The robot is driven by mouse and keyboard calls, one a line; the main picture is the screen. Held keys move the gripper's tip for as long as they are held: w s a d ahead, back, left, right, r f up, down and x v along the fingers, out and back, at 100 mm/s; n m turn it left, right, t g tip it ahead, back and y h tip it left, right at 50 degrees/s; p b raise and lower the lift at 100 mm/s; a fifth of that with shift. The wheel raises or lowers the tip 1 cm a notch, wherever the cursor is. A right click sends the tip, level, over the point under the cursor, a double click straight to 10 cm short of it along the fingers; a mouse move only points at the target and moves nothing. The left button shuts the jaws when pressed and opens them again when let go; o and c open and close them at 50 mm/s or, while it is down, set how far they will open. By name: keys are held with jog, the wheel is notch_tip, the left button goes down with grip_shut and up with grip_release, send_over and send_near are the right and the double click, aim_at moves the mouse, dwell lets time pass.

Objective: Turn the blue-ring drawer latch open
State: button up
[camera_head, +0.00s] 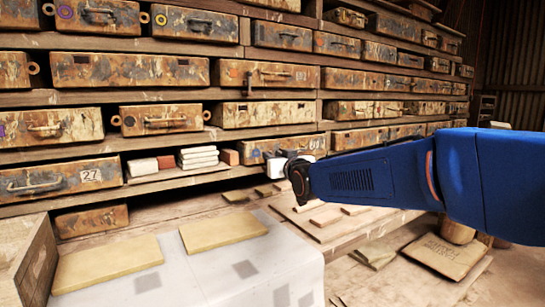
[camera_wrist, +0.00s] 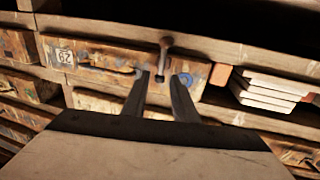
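The blue-ring drawer (camera_wrist: 112,58) is a worn, rust-stained metal front with a number label. Its blue ring (camera_wrist: 185,78) shows just beside my right finger in the wrist view, which looks inverted. A metal latch bar with a round knob (camera_wrist: 164,42) stands upright in that view at the drawer's edge. My gripper (camera_wrist: 160,82) is open, one finger either side of the latch's line, with nothing visibly held. Contact cannot be told. In the head view my gripper (camera_head: 287,162) is in front of the same drawer (camera_head: 250,152) and hides its latch.
White tiles (camera_head: 198,158) and reddish blocks (camera_head: 143,167) lie on the shelf left of the drawer. Another latch (camera_head: 249,85) hangs on a drawer above.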

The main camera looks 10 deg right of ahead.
jog(key=shift+w+a, duration=0.1)
jog(key=shift+w, duration=0.6)
grip_shut()
